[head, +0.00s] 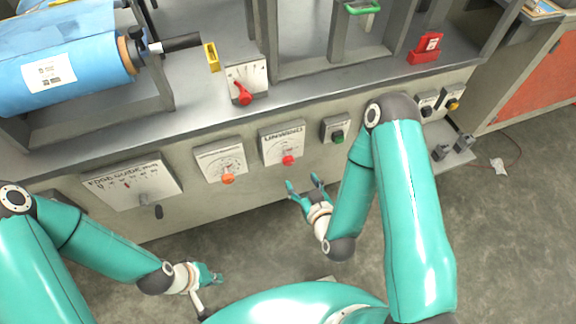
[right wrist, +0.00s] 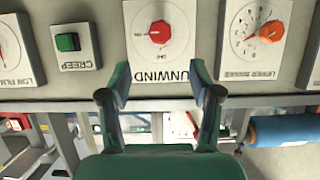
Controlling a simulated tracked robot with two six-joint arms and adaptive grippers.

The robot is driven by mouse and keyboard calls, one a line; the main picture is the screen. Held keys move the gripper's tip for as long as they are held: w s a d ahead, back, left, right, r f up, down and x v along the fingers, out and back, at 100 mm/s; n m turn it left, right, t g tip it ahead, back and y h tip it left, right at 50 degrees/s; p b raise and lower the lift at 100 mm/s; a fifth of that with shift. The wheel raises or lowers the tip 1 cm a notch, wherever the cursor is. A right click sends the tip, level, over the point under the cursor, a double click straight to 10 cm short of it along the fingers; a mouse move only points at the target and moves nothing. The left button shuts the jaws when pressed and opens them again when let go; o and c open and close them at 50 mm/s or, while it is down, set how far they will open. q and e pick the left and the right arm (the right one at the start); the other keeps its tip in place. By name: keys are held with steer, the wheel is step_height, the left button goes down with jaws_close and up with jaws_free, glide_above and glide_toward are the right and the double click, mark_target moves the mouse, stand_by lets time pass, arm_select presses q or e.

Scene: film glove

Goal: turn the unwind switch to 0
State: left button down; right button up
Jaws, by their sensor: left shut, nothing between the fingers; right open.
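The unwind switch is a red knob (head: 288,160) on a white plate (head: 270,145) on the machine's front panel. The red knob (right wrist: 159,32) also shows in the right wrist view, upside down, above the word UNWIND. I cannot tell its exact setting. My right gripper (head: 304,184) is open and empty, below the unwind plate in the head view. In the right wrist view the right gripper's fingers (right wrist: 160,82) are apart, with the knob beyond and between them, untouched. My left gripper (head: 214,276) is shut and empty, low at the left, away from the panel.
An orange knob (head: 228,178) sits left of the unwind plate, and a green creep button (head: 337,135) sits right of it. A red lever (head: 242,95) stands on the ledge above. A blue film roll (head: 60,70) lies at upper left. The floor in front is clear.

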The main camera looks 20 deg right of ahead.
mark_target(290, 163)
steer(key=b+x, duration=0.3)
steer(key=b, duration=0.6)
steer(key=b+x, duration=0.4)
steer(key=b, duration=0.4)
steer(key=shift+f+b, duration=0.3)
steer(key=shift+b, duration=0.05)
steer(key=x, duration=0.4)
steer(key=shift+r, duration=0.15)
steer(key=shift+w, duration=0.7)
steer(key=c, duration=1.2)
steer(key=shift+o, duration=0.2)
